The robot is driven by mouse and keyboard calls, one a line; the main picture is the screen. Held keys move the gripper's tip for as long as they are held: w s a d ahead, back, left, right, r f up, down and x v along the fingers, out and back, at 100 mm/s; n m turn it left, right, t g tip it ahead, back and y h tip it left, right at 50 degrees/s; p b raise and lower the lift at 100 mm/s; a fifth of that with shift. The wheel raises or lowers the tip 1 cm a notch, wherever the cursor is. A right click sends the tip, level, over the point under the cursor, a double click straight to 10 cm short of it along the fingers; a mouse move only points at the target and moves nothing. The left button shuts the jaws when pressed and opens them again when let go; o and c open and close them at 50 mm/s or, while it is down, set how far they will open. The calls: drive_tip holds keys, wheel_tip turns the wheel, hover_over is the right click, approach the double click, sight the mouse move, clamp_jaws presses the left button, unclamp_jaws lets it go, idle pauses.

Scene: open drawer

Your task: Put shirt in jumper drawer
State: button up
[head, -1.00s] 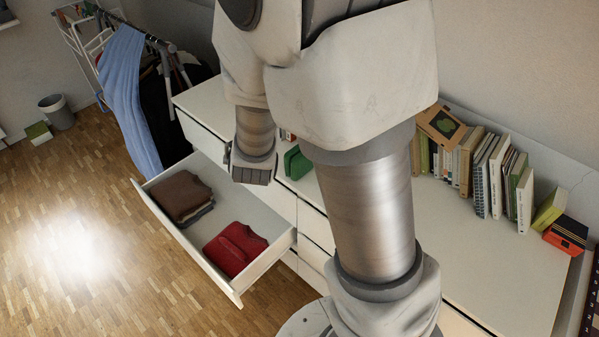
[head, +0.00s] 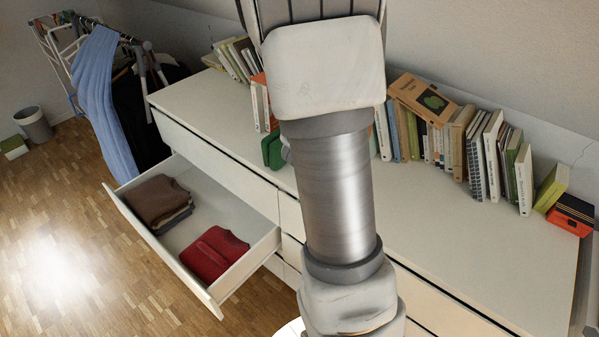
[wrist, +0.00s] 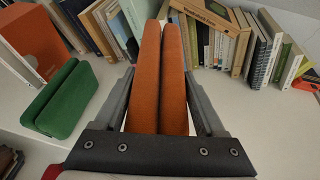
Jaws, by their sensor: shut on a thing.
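In the wrist view my gripper (wrist: 160,75) is shut on an orange two-layered thing (wrist: 147,85) that looks like a folded shirt, upright between the grey fingers. My gripper is above the white dresser top, facing the books; the head view does not show it or the orange thing. The open drawer (head: 225,197) shows in the head view at the left of the dresser. It holds a folded red jumper (head: 214,254) at the near end and a brown folded stack (head: 156,200) at the far end. Bare drawer floor shows between them.
A green folded-looking thing (wrist: 68,100) lies on the dresser top, left of my gripper. A row of books (head: 465,150) stands along the wall. A clothes rack (head: 105,90) is beyond the dresser's far end. The dresser's right part (head: 480,245) is clear.

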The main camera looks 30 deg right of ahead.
drive_tip(key=s+d+f+m+g+b, duration=0.1)
drive_tip(key=s+d+f+m+g, duration=0.1)
drive_tip(key=s+d, duration=0.2)
drive_tip(key=shift+h, duration=0.3)
drive_tip(key=shift+w+a+f+b, duration=0.25)
drive_tip(key=shift+w+a+f, duration=0.35)
drive_tip(key=shift+w+f, duration=1.25)
drive_tip(key=shift+w+a+f+b, duration=0.2)
drive_tip(key=shift+w+a+f, duration=0.4)
drive_tip(key=shift+w+f, duration=1.25)
drive_tip(key=shift+w+a+f+b, duration=0.25)
drive_tip(key=shift+w+a+f, duration=0.35)
drive_tip(key=shift+w+f, duration=1.25)
drive_tip(key=shift+s+f, duration=0.1)
drive_tip(key=shift+f, duration=0.15)
drive_tip(key=o, duration=1.5)
